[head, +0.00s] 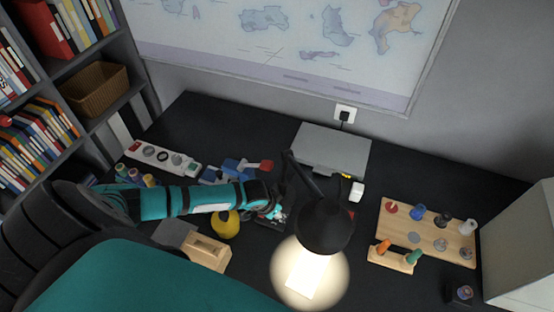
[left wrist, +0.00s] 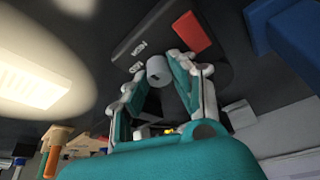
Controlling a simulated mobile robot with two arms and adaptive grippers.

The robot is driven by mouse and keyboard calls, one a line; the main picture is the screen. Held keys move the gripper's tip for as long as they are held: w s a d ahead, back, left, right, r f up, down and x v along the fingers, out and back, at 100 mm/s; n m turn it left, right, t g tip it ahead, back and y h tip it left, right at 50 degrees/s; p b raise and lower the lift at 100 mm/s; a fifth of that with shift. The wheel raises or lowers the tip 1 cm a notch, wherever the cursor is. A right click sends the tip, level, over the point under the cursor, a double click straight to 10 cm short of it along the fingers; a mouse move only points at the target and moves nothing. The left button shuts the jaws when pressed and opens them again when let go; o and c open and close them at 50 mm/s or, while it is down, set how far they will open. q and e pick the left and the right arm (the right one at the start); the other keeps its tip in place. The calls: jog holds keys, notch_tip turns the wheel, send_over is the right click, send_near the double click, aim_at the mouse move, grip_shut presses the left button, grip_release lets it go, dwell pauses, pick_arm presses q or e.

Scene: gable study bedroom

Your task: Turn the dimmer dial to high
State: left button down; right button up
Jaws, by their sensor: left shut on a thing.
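The dimmer dial (left wrist: 158,70) is a small grey round knob on a dark box (left wrist: 150,35) with small white markings and a red patch (left wrist: 190,33), seen in the left wrist view. My left gripper (left wrist: 160,72) is shut on the dial, with a teal and grey finger on either side of it. In the head view my left gripper (head: 276,212) reaches in from the left, down at the desk, and hides most of the box and the dial. I cannot read the dial's setting. A black desk lamp (head: 326,228) is lit, just right of the gripper. My right gripper is not in view.
A wooden board (head: 425,228) with several coloured pegs lies at the right. A grey flat case (head: 332,150) lies behind the lamp. A white power strip (head: 150,153), a yellow round thing (head: 226,224) and a wooden block (head: 205,252) lie around my left arm.

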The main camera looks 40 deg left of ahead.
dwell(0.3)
pick_arm(q)
jog(key=c, duration=1.4)
grip_release()
jog(key=shift+s+r, duration=0.1)
jog(key=v, duration=1.1)
jog(key=shift+a+r, duration=0.2)
jog(key=shift+r, duration=0.2)
